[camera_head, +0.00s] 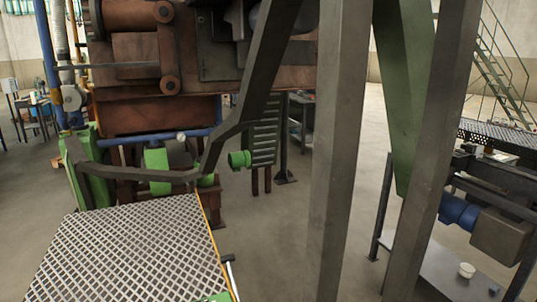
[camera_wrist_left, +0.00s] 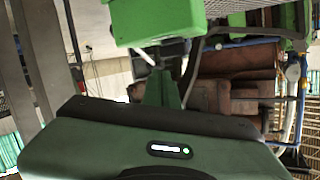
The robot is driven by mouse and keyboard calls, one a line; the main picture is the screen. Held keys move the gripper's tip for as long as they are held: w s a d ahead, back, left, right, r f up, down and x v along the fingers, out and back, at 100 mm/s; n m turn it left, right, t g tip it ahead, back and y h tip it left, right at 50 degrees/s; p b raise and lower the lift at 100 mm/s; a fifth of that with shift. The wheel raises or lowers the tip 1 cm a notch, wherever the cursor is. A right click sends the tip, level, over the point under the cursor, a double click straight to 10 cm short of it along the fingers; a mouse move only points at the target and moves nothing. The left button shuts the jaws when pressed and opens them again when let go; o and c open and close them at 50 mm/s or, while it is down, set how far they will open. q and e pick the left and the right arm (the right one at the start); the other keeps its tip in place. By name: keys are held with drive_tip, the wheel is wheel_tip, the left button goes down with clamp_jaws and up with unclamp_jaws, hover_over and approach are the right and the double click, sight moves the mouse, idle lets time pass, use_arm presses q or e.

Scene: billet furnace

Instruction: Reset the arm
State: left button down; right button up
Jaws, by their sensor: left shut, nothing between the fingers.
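My left gripper (camera_wrist_left: 165,78) shows in the left wrist view, above a dark green rounded housing with a small lit status light. Its narrow fingers look shut, with nothing held between them. A bright green block (camera_wrist_left: 155,20) fills the top of that view beyond the fingertips; the gap between them is hard to judge. No gripper can be made out in the head view. My right gripper is in neither view.
A rusty brown furnace machine (camera_head: 133,115) stands ahead at the left. A diamond-mesh platform (camera_head: 130,250) lies in front of it. Grey posts (camera_head: 340,150) cross the middle. Some floor between is clear.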

use_arm(q)
drive_tip(key=s+a+f+n+g, duration=0.1)
drive_tip(key=s+a+f+g, duration=0.2)
drive_tip(key=s+f+g, duration=0.55)
drive_tip(key=s+a+f+n+g, duration=0.1)
drive_tip(key=s+a+f+g, duration=0.2)
drive_tip(key=s+f, duration=1)
drive_tip(key=s+f+g, duration=0.1)
drive_tip(key=s+f, duration=0.2)
drive_tip(key=f, duration=0.8)
drive_tip(key=s+f+g, duration=0.1)
drive_tip(key=s+f, duration=0.2)
drive_tip(key=f, duration=0.7)
drive_tip(key=s+a+f+y, duration=0.1)
drive_tip(key=s+a+f, duration=0.2)
drive_tip(key=s+f, duration=1.3)
drive_tip(key=shift+s+f+g, duration=0.15)
drive_tip(key=shift+s+g, duration=0.2)
drive_tip(key=shift+a, duration=0.1)
